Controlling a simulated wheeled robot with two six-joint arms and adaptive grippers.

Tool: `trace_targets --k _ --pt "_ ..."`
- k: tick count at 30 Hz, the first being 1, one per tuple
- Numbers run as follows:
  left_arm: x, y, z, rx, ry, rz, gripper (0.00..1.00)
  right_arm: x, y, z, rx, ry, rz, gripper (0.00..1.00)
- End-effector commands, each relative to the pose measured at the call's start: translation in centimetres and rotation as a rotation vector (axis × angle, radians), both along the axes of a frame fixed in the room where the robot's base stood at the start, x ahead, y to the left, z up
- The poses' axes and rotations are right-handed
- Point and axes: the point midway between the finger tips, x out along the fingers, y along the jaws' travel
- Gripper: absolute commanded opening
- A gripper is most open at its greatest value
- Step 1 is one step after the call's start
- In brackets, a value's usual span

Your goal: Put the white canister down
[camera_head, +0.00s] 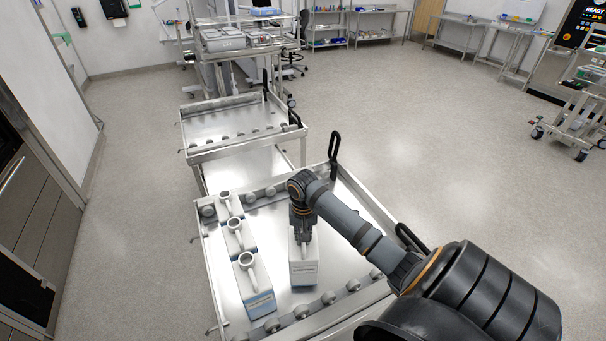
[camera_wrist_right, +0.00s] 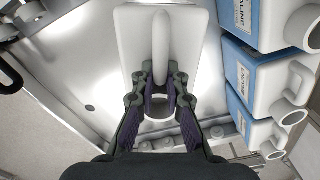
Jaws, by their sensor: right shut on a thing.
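The white canister (camera_head: 303,269) is upright over the steel cart top (camera_head: 330,275), right of a row of other canisters. My right gripper (camera_head: 301,236) is above it and shut on its top handle. In the right wrist view the gripper (camera_wrist_right: 159,78) has its two fingers on either side of the handle of the white canister (camera_wrist_right: 134,40). I cannot tell whether the canister's base touches the cart top. My left gripper is not in view.
Three canisters with blue parts, the nearest (camera_head: 256,290) among them, stand in a row along the cart's left side. Rollers (camera_head: 329,298) line the near and far edges. Black handles (camera_head: 334,152) rise on the right. A second cart (camera_head: 235,122) stands behind.

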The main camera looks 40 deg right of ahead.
Motion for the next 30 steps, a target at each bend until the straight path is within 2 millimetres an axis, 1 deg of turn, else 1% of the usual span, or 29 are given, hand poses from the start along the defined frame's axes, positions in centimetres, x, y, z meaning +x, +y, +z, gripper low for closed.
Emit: trace_targets --k 3,4,13,14,18,26,28,30 --pt "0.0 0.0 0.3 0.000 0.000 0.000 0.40 0.0 0.1 -1.8 0.002 0.001 -0.001 0.00" --pt "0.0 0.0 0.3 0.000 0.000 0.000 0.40 0.0 0.0 -2.1 0.001 0.001 -0.001 0.00" --pt "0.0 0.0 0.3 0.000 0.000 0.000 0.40 0.0 0.0 -2.4 0.000 -0.001 0.000 0.00" --pt "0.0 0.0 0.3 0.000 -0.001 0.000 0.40 0.0 0.0 -2.4 0.000 -0.001 0.000 0.16" --pt "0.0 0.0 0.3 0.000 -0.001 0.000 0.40 0.0 0.0 -2.4 -0.001 -0.001 0.000 0.35" --pt "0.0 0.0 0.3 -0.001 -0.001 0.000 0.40 0.0 0.0 -2.3 -0.001 -0.001 0.000 0.35" --pt "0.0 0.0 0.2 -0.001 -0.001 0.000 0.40 0.0 0.0 -2.1 -0.002 -0.001 0.000 0.35" --pt "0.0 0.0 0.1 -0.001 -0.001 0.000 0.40 0.1 -0.1 -1.3 -0.002 -0.004 0.001 0.35"
